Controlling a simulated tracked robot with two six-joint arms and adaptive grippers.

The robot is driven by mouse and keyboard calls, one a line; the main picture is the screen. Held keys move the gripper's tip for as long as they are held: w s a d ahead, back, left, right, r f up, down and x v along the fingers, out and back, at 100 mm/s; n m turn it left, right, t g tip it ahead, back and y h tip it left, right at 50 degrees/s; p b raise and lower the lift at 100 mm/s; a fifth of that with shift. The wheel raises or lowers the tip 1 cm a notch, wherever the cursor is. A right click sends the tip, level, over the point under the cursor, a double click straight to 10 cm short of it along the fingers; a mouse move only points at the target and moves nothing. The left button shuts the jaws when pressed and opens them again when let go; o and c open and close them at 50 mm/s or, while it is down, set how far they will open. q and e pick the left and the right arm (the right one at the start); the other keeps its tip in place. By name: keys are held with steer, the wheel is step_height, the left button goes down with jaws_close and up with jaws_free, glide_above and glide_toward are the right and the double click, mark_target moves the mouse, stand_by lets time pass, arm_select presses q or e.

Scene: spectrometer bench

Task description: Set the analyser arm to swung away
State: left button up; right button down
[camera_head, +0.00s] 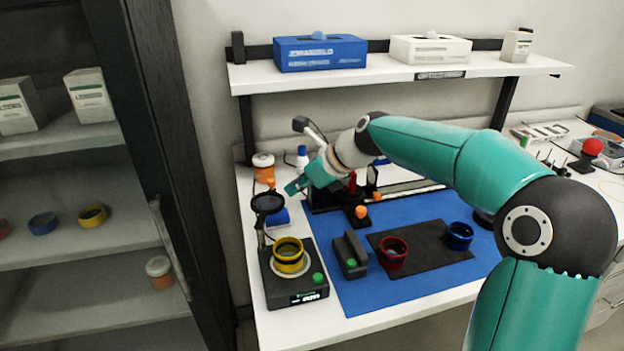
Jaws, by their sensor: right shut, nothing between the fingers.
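My right arm reaches in from the right, across the bench. Its gripper (298,184) is shut and empty above the back left of the bench, close to a black optical rail assembly (325,199). The assembly carries a red part (352,183) and an orange knob (361,212). A black round-headed piece on a stalk (268,203) stands just left of and below the gripper. I cannot tell for sure which part is the analyser arm, nor whether the gripper touches anything. My wrist and forearm hide part of the rail. My left gripper is out of view.
A black balance (313,289) bears a yellow ring cup (289,256). A dark block (349,255), a red cup (392,253) and a blue cup (459,236) are on or near the dark mat (423,257). The shelf (390,74) overhangs the back. The blue mat's front (375,296) is clear.

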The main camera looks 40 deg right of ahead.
mark_target(274, 183)
steer(key=shift+w+a+r, duration=0.1)
steer(key=shift+w+a, duration=0.15)
steer(key=shift+w, duration=0.45)
steer(key=shift+w+a, duration=0.2)
steer(key=shift+w, duration=0.5)
steer(key=shift+p, duration=0.3)
steer(key=shift+w+a+r+p, duration=0.25)
steer(key=shift+w+p, duration=0.15)
steer(key=shift+p, duration=0.4)
steer(key=shift+w+f, duration=0.1)
steer(key=shift+w, duration=0.1)
steer(key=shift+f, duration=0.1)
